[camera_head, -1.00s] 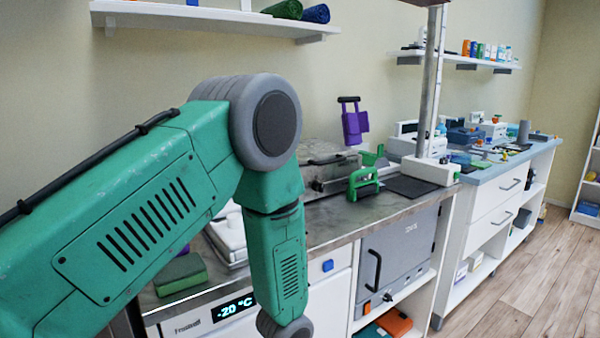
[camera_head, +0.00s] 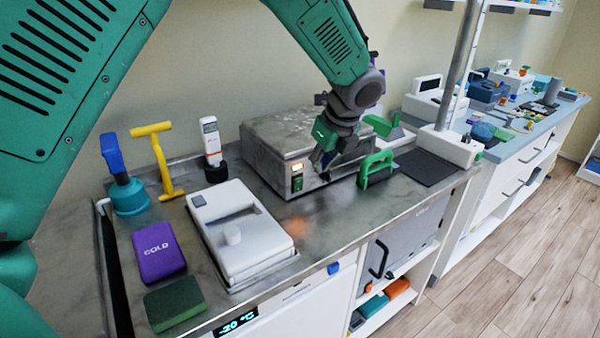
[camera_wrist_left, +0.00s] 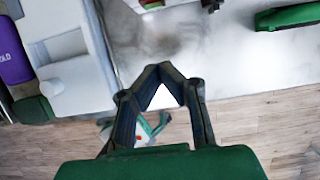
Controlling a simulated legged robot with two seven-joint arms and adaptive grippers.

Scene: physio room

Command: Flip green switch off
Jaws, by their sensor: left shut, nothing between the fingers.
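The green switch (camera_head: 297,184) is on the front of a grey metal box (camera_head: 285,138) on the bench, below a small lit orange indicator (camera_head: 297,168). I cannot tell which way the switch is tipped. My left gripper (camera_head: 321,167) is beside the box's front, just right of the switch and apart from it. In the left wrist view the fingers (camera_wrist_left: 163,68) are shut at the tips with nothing between them. A piece of the box's front shows at the top edge there. My right gripper is not in view.
A green handled tool (camera_head: 376,168) stands right of the gripper; its green handle also shows in the wrist view (camera_wrist_left: 287,16). A white lidded unit (camera_head: 240,232), purple COLD pack (camera_head: 158,251) and green block (camera_head: 174,304) lie left. Bench in front of the box is clear.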

